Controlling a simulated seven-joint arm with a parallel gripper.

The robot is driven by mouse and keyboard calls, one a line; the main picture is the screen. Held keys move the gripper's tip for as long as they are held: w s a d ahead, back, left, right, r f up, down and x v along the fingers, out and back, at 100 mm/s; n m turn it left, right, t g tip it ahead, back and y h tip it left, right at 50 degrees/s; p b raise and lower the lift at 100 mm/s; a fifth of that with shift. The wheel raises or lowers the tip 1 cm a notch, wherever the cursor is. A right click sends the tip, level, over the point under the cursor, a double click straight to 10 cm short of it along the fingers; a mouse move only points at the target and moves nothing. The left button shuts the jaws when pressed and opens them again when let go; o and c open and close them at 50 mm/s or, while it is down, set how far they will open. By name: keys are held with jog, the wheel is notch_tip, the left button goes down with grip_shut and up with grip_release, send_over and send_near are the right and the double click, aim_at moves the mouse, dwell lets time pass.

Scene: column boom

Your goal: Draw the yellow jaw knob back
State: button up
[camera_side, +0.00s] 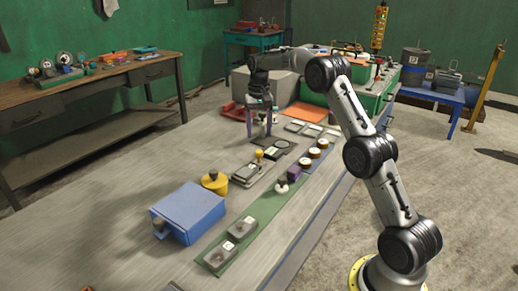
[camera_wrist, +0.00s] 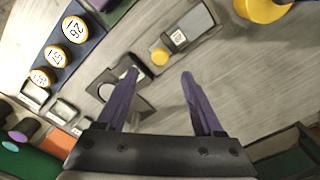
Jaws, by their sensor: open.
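The yellow jaw knob (camera_side: 259,155) stands on a small grey block (camera_side: 248,171) on the bench. In the wrist view the knob (camera_wrist: 160,56) is a small yellow disc beside the block's labelled grey part (camera_wrist: 182,36). My gripper (camera_side: 259,136) points down behind the knob in the side view, over or near a dark plate. In the wrist view its two purple fingers (camera_wrist: 160,75) are spread with nothing between them. The knob lies just beyond the fingertips, nearer the left one, and I see no contact.
A dark plate with a round hole (camera_wrist: 107,91) lies by the left finger. White-topped round gauges (camera_side: 315,152) stand on a strip to the right. A blue box (camera_side: 188,212) and a yellow knobbed piece (camera_side: 215,182) stand in front. The bench's left side is clear.

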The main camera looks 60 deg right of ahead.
aim_at(259, 151)
notch_tip(259, 151, down, 7)
jog(key=shift+f, duration=0.2)
dwell(0.3)
grip_shut()
dwell(1.3)
